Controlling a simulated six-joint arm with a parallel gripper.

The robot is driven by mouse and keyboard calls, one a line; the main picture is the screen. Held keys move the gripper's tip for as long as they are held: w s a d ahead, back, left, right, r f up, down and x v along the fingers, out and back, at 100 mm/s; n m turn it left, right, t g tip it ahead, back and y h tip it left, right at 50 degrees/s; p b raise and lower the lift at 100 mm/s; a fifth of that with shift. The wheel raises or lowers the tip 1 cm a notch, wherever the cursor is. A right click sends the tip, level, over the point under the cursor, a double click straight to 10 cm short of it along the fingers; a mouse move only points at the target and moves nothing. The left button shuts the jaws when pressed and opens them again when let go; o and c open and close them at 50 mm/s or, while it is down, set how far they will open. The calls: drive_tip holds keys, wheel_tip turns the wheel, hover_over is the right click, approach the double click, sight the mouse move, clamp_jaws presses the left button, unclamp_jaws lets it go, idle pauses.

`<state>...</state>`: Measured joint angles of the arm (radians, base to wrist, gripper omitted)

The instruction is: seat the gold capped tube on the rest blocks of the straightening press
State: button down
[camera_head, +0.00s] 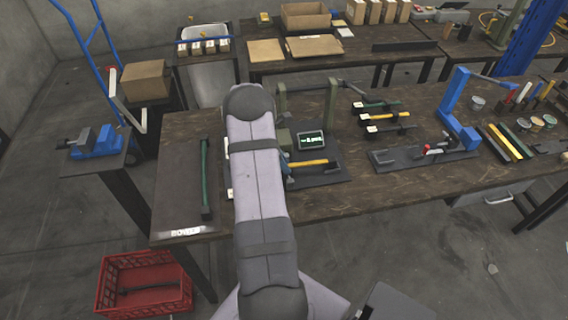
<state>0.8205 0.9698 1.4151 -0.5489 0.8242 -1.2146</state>
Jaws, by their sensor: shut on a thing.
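A gold-yellow tube (308,163) with a dark right end lies roughly level over the straightening press. The press has an olive frame (331,104) and a dark base plate (325,178). My arm hides the tube's left part, much of the press and its rest blocks. Only a small bluish part of my gripper (289,171) shows beside my arm, at the tube's left side; it is shut on the tube. I cannot tell whether the tube touches the rest blocks or hangs just above them.
A small display (311,141) stands behind the tube. A green tube (206,178) lies on the tray marked BOWED at left. Labelled stands with more tubes (382,106) are right of the press. A blue press (456,105) stands further right. A red crate (144,284) is on the floor.

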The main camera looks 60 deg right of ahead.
drive_tip(key=c, duration=1.6)
unclamp_jaws()
drive_tip(key=shift+c, duration=0.2)
drive_tip(key=shift+w+r, duration=0.25)
drive_tip(key=shift+r, duration=0.15)
drive_tip(key=shift+b+v, duration=1.1)
drive_tip(key=shift+v, duration=2.15)
drive_tip(key=shift+s+a, duration=0.1)
drive_tip(key=shift+a, duration=0.05)
